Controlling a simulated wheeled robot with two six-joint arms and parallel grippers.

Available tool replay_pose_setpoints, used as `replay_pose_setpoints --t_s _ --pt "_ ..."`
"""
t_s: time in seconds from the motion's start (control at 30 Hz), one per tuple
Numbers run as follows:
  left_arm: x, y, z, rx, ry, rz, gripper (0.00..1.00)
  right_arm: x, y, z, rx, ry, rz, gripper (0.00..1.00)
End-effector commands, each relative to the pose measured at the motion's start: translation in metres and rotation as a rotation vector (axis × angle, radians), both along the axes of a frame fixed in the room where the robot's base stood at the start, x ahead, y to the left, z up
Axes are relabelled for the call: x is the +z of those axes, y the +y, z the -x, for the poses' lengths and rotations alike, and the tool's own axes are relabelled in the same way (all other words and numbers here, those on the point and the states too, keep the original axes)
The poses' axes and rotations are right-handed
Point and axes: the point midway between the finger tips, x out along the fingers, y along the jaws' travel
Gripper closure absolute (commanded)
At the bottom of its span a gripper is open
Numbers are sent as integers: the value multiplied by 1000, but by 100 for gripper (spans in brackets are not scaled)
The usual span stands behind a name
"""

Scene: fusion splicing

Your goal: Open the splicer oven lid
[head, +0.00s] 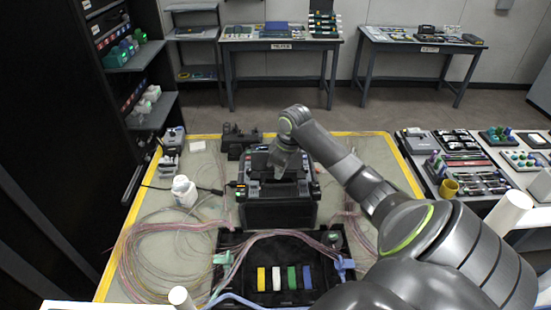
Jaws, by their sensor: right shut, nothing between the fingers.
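The splicer (279,214) is a dark box-shaped machine standing upright near the middle of the work table. Its oven lid is on the top, which is partly covered by my right gripper; I cannot tell whether the lid is open or shut. My right gripper (280,176) comes in from the right and points down at the splicer's top. It is shut with nothing held, and its tips are at or just above the top surface; contact is not clear. My left gripper is not in view.
A black tray (226,240) with coloured blocks and pink fibres lies in front of the splicer. A white bottle (184,191) stands to its left among loose fibre loops. Small devices (240,139) sit behind it.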

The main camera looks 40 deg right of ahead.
Motion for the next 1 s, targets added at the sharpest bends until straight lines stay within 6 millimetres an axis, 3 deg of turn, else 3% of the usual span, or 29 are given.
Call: replay_pose_setpoints --t_s 0.57,1.0 --pt "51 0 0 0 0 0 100 45 9 11 0 -3 1 100" --pt "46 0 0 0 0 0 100 67 15 18 0 -5 2 100"
